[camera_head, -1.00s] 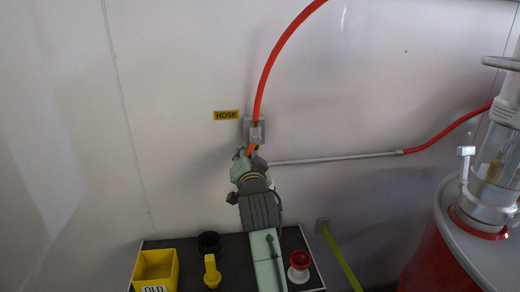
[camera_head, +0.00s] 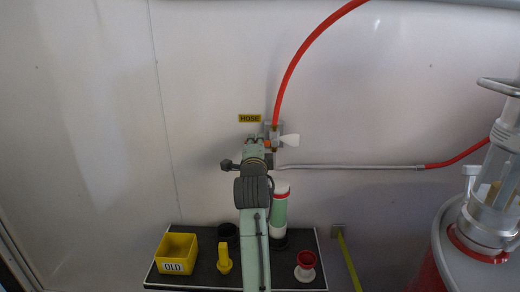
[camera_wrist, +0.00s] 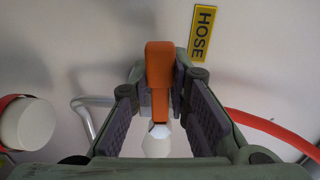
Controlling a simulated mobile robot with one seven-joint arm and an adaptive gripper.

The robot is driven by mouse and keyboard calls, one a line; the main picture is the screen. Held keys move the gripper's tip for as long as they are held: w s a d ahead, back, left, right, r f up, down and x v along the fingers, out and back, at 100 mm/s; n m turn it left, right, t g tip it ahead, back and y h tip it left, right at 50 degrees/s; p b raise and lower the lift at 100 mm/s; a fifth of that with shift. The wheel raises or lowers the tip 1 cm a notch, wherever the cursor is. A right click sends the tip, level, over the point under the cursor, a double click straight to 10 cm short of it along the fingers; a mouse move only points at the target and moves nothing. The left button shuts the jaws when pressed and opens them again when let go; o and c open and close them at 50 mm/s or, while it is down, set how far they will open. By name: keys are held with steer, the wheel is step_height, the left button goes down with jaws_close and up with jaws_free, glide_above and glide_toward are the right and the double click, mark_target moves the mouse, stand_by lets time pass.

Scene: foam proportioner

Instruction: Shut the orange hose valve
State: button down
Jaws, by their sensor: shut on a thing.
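The orange hose valve handle (camera_wrist: 158,75) stands between my fingertips in the wrist view, with a finger pad at each side. My gripper (camera_wrist: 160,88) is shut on it. In the head view only a small orange part (camera_head: 267,145) shows at the valve, beside my gripper (camera_head: 256,143), which comes up from below and hides most of the handle. The valve body (camera_head: 275,128) is grey and fixed to the wall, with the red hose (camera_head: 297,62) rising from it. The yellow HOSE label (camera_head: 249,118) is above and left; it also shows in the wrist view (camera_wrist: 203,34).
A white cone-shaped piece (camera_head: 290,141) sticks out right of the valve. A grey pipe (camera_head: 350,167) runs right along the wall. Below, a dark shelf (camera_head: 188,238) holds a yellow OLD bin (camera_head: 177,252) and other parts. A large red tank (camera_head: 450,258) stands at right.

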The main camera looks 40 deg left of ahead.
steer(key=shift+r+m, duration=0.2)
steer(key=shift+m, duration=0.2)
steer(key=shift+r, duration=0.1)
steer(key=c, duration=1.5)
jaws_free()
steer(key=v, duration=1.2)
